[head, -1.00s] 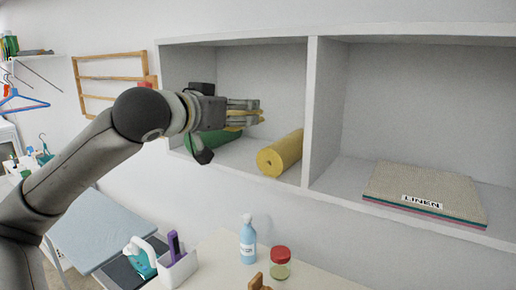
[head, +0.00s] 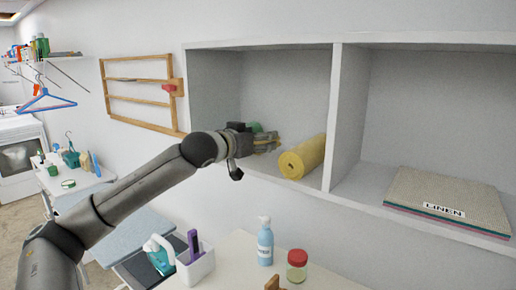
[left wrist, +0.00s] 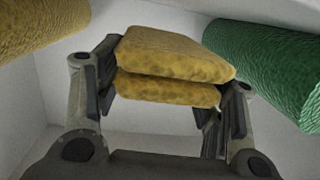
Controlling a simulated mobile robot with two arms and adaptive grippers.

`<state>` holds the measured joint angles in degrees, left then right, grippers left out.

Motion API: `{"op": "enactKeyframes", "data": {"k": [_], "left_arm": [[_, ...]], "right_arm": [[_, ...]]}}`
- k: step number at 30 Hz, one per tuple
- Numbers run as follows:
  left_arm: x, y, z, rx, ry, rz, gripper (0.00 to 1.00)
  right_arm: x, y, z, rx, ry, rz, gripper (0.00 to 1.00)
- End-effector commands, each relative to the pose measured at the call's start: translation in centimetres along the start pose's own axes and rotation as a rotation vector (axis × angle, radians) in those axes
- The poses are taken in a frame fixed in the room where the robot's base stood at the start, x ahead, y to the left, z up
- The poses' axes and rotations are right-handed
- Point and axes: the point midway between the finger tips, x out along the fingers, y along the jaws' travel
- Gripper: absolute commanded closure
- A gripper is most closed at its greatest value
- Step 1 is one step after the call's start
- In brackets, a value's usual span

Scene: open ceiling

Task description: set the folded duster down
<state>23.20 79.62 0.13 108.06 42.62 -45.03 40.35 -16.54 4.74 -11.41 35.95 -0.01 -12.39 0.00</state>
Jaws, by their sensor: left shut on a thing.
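The folded duster (left wrist: 170,70) is a yellow, two-layered cloth. It is clamped between the fingers of my left gripper (left wrist: 165,95) in the left wrist view. In the head view my left gripper (head: 262,142) reaches into the left compartment of the wall shelf (head: 215,90), left of a yellow roll (head: 303,157). A green roll (left wrist: 275,65) lies on the other side of the duster in the left wrist view; in the head view my gripper mostly hides it. I cannot tell whether the duster touches the shelf floor. My right gripper is not in view.
A divider (head: 346,115) separates the compartments. A folded stack labelled LINEN (head: 450,195) lies in the right one. Below, a counter (head: 235,260) holds a blue bottle (head: 265,245), a red-lidded jar (head: 297,267) and a white caddy (head: 196,266). A wooden rack (head: 140,110) hangs left.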

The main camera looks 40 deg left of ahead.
Motion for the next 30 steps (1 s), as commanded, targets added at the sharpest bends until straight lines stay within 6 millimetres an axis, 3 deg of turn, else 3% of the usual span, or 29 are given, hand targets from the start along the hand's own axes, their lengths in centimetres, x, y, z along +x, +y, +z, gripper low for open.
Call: {"op": "enactKeyframes", "data": {"k": [9, 22, 23, 28, 30], "left_arm": [[0.3, 0.1, 2.6, 0.000, -0.002, 0.001, 0.60], [0.3, 0.1, 3.1, -0.001, 0.000, 0.001, 0.60], [0.3, 0.1, 3.1, 0.000, 0.000, 0.001, 0.36], [0.3, 0.1, 3.0, 0.000, 0.000, 0.000, 0.15], [0.3, 0.1, 3.0, 0.000, 0.000, 0.000, 0.15]], "right_arm": [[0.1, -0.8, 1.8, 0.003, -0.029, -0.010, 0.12], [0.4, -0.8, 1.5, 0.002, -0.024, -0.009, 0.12], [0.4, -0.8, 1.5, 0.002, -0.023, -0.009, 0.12], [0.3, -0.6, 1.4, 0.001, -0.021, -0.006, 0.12], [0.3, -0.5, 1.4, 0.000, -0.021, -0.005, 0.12]]}}
